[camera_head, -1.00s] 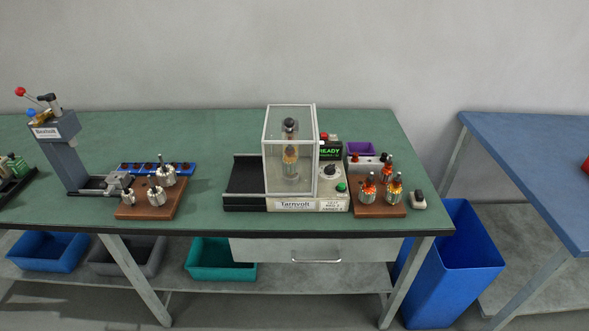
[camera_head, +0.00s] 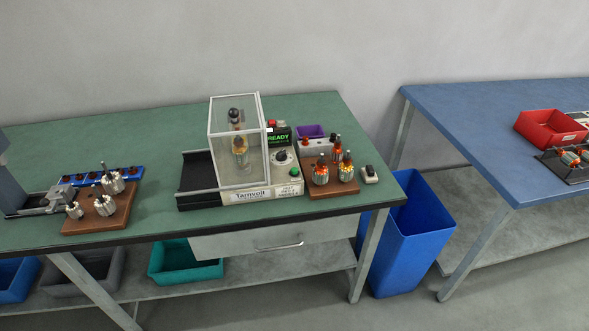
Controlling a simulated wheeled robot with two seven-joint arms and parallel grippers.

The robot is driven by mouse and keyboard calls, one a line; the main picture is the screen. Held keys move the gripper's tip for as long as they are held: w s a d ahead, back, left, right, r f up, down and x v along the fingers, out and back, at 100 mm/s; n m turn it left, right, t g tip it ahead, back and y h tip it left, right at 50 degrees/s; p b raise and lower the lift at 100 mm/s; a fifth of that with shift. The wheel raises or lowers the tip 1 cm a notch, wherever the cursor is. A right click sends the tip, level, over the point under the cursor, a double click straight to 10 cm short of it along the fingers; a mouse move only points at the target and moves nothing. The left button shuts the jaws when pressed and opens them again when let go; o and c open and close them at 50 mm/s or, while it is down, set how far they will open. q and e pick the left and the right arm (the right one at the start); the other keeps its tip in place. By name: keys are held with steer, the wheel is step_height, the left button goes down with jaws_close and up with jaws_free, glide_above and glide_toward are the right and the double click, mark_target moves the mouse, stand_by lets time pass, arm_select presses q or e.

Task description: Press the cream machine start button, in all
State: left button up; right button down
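The cream Tarnvolt machine (camera_head: 250,197) stands on the green bench in the middle of the view. A clear guard box (camera_head: 222,150) with a pale frame stands on it, with a wound armature (camera_head: 240,152) upright inside. Neither of my grippers is in view.
A wooden block (camera_head: 333,188) with several copper-wound armatures and a small switch box (camera_head: 370,175) sit right of the machine. Another wooden block (camera_head: 90,220) holds bare cores at left. A blue bin (camera_head: 410,235) stands between the green bench and the blue table (camera_head: 470,125).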

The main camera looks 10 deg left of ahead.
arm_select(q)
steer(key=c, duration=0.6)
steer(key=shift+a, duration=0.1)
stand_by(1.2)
